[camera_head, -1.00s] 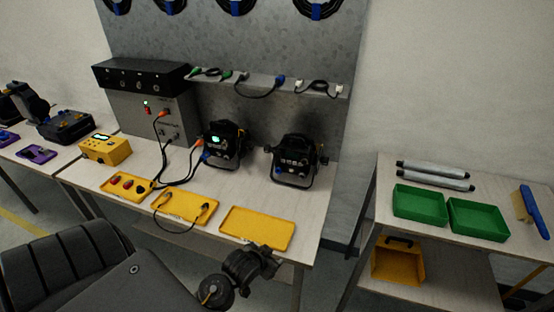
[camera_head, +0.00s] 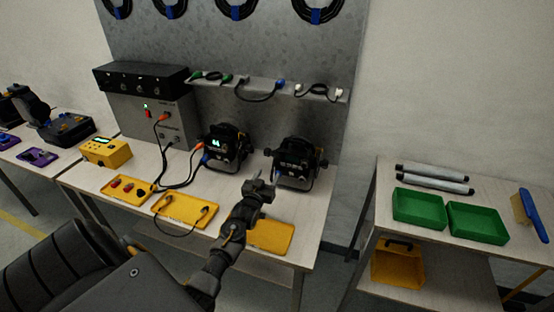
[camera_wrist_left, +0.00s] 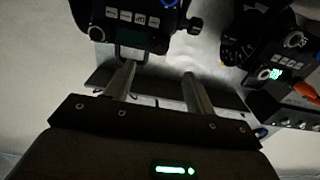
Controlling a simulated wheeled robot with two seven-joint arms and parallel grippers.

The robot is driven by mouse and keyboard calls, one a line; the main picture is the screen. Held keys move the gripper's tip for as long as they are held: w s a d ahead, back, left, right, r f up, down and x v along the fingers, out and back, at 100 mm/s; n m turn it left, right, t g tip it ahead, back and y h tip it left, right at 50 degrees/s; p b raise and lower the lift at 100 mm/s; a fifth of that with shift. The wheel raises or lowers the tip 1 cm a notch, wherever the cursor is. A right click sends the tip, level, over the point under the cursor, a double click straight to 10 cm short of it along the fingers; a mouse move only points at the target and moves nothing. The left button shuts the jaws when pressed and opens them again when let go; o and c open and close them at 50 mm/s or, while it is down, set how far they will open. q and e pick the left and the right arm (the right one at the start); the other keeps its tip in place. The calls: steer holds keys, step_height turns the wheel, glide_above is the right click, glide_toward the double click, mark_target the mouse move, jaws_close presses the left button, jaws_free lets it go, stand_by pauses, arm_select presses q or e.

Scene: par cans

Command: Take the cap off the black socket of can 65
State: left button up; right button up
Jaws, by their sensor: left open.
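Two black par cans stand on the bench. The left can (camera_head: 224,148) has a lit display that seems to read 64. The right can (camera_head: 296,161) has a dark display, and I take it for can 65. My left gripper (camera_head: 259,186) is open and empty, in front of and to the left of the right can. In the left wrist view, its two fingers (camera_wrist_left: 158,88) point at a dark can (camera_wrist_left: 140,22), with the lit can (camera_wrist_left: 275,52) at the right. Round sockets show on its back panel, but I cannot tell which is black or capped. My right gripper is out of view.
Yellow trays lie along the bench front: one with red and black parts (camera_head: 127,189), one with a short cable (camera_head: 182,208), and one (camera_head: 272,237) partly behind my left arm. Orange and blue plugged cables run to the left can. Green trays (camera_head: 420,207) stand on the right table.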

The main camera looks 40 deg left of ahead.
mark_target(276, 160)
arm_select(q)
steer(key=b+x, duration=0.6)
steer(key=x, duration=0.2)
steer(key=shift+f, duration=0.2)
steer(key=shift+w+a+r, duration=0.15)
steer(key=shift+w+a, duration=0.05)
steer(key=shift+w, duration=0.25)
stand_by(1.0)
jaws_close()
stand_by(0.3)
